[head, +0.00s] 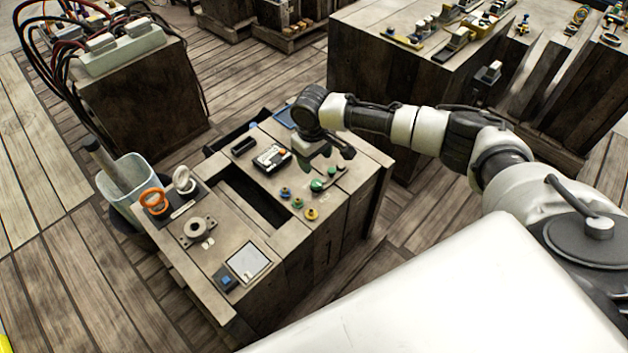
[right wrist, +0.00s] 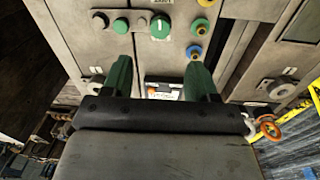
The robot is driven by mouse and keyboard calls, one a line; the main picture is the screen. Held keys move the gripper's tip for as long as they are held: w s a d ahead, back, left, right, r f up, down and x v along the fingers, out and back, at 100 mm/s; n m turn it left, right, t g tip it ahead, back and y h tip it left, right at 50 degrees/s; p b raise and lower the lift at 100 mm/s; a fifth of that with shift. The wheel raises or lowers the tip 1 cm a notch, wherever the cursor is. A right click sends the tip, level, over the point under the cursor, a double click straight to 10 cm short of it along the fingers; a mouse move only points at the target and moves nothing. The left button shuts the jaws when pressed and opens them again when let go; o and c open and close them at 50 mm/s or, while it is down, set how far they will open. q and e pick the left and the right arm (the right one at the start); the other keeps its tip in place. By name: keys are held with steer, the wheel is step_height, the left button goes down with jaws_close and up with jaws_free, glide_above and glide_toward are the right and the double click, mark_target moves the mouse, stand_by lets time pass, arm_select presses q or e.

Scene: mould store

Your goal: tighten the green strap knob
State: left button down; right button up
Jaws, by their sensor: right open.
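A green knob (head: 317,185) sits on the top of a wooden bench, near its right edge. In the right wrist view a green knob with a white mark (right wrist: 160,27) sits on the panel, with a smaller plain green knob (right wrist: 120,26) to its left. I cannot tell for sure which is the strap knob. My right gripper (head: 326,158) is over the bench, just behind the green knob and apart from it. Its two green-tipped fingers (right wrist: 158,76) are spread in the right wrist view, with nothing held between them. My left gripper is not in view.
Yellow (head: 311,214) and blue (head: 284,192) buttons sit close to the green knob. A long dark slot (head: 250,202) opens in the bench top. Other benches (head: 400,70) stand behind.

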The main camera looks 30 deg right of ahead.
mark_target(316, 184)
steer(key=f, duration=0.7)
steer(key=f+b, duration=0.1)
steer(key=f, duration=0.2)
steer(key=shift+d+f, duration=0.25)
steer(key=shift+f, duration=0.05)
steer(key=c, duration=0.9)
